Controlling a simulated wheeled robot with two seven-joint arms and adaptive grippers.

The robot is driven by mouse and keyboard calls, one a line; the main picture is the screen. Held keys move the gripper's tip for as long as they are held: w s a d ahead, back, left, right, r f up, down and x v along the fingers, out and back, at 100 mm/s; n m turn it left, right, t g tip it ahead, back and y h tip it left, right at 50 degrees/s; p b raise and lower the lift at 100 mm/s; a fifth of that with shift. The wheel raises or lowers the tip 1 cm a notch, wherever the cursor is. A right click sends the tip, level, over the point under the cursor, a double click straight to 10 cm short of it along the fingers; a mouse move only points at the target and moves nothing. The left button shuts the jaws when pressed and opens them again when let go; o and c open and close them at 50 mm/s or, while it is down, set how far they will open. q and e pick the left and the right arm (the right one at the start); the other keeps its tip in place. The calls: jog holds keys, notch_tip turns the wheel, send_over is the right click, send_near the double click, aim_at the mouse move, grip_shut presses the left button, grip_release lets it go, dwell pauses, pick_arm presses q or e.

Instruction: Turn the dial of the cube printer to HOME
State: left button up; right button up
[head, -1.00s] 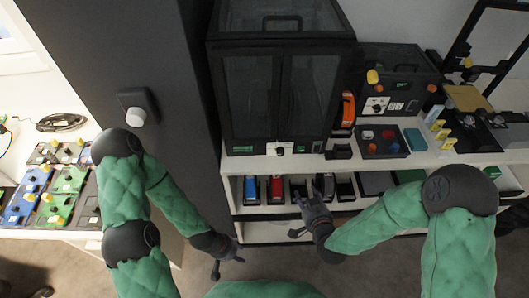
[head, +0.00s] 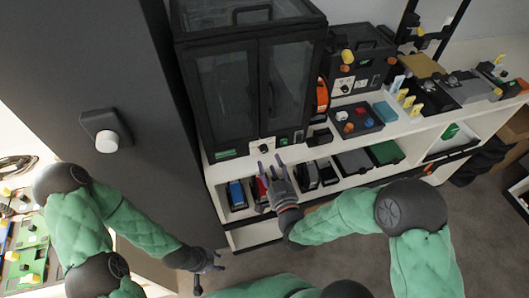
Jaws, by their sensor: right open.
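A tall dark printer cabinet (head: 250,90) with two glass doors stands on the white bench. A small dial (head: 264,149) sits on the white panel at its base. A smaller black box-shaped machine (head: 355,65) stands to its right, with a dial (head: 345,89) on its front label. I cannot tell which is the cube printer, and the dial markings are too small to read. My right gripper (head: 270,166) is open and empty, its fingertips just below the cabinet's dial, apparently apart from it. My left gripper (head: 209,273) is low at the left, open and empty.
A tray with coloured knobs (head: 355,120) lies right of the cabinet, beside an orange tool (head: 322,95). Several bins fill the shelf below, including a blue one (head: 236,195). A dark wall panel with a white knob (head: 106,142) stands at the left.

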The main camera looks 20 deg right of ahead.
aim_at(265, 150)
jog(key=shift+w+a+b, duration=0.15)
jog(key=shift+w+b, duration=0.4)
jog(key=shift+w, duration=2.6)
grip_shut()
